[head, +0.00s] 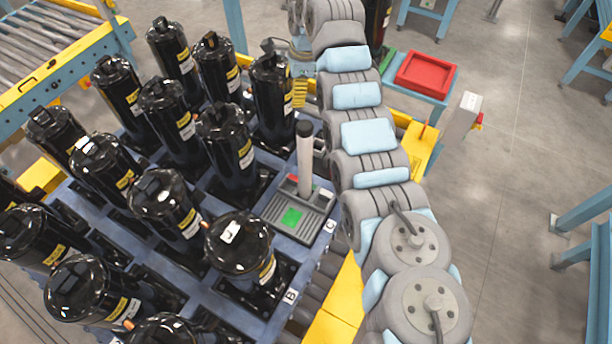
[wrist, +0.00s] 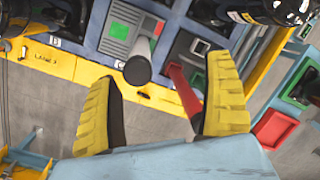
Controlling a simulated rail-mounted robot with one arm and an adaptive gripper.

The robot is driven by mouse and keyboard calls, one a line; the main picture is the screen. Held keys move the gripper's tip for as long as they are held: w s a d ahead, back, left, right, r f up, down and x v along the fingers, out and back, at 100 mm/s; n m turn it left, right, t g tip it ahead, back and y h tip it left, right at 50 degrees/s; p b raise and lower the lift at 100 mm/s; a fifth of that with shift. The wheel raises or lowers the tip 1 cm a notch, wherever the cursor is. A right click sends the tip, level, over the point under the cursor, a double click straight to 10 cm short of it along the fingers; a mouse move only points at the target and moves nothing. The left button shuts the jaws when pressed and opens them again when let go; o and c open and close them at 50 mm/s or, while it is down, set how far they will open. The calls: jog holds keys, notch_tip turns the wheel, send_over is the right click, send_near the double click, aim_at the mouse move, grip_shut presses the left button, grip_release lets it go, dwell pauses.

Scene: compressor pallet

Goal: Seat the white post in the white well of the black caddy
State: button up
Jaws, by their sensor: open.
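A white post (head: 305,155) with a dark top stands upright on a grey tray (head: 281,212) that has a green pad and a red patch. In the wrist view I see the post (wrist: 137,70) from above, dark end towards me; which spot its foot stands on is unclear. A dark caddy (wrist: 181,48) with a white-outlined square well (wrist: 200,47) sits to the right of that tray. My gripper (wrist: 165,110) is open, with the white post beyond its fingertips and apart from them. In the head view one yellow finger (head: 300,92) shows behind the post.
A red bar (wrist: 184,90), seemingly a post, shows between my fingers, close to the right one. Several black compressors (head: 232,150) crowd the blue pallet to the left. A red bin (head: 426,75) stands beyond my arm.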

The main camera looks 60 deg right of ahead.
jog(key=m+g+y, duration=0.1)
send_near(305, 124)
jog(key=f+b, duration=0.1)
jog(key=f, duration=0.1)
jog(key=f+b, duration=0.1)
jog(key=f, duration=0.1)
jog(key=w+f+b, duration=0.1)
jog(key=f, duration=0.2)
jog(key=shift+a+f, duration=0.1)
jog(key=shift+a, duration=0.15)
jog(key=shift+f+p, duration=0.6)
jog(key=shift+f, duration=0.55)
jog(key=f, duration=0.1)
jog(key=f+p, duration=0.1)
jog(key=f, duration=0.1)
jog(key=shift+w+a+f, duration=0.1)
jog(key=shift+a+f, duration=0.05)
jog(key=shift+a, duration=0.2)
jog(key=shift+w+f+p, duration=0.1)
jog(key=shift+f+p, duration=0.3)
jog(key=shift+f, duration=0.45)
jog(key=shift+c, duration=0.3)
jog(key=c, duration=1.3)
